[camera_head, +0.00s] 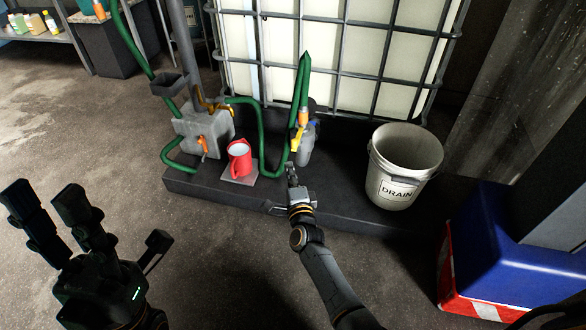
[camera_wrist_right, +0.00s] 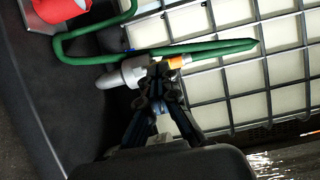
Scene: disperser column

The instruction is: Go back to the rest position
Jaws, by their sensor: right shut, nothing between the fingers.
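My left gripper (camera_head: 95,222) is at the lower left in the head view, over bare floor, its fingers spread and empty. My right gripper (camera_head: 292,178) is over the black platform (camera_head: 340,205), its fingers together with nothing between them; it also shows in the right wrist view (camera_wrist_right: 158,82). Its tips are close to a grey bottle-shaped fitting (camera_head: 307,148) with an orange collar and green hose (camera_head: 303,95). In the wrist view the fingertips overlap this fitting (camera_wrist_right: 122,74); I cannot tell whether they touch it.
A red jug (camera_head: 240,157) stands on a small plate beside the grey pump block (camera_head: 207,133). A white DRAIN bucket (camera_head: 397,178) stands right of my right gripper. A caged white tank (camera_head: 335,55) is behind. A blue box (camera_head: 500,240) is at right. Floor at left is free.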

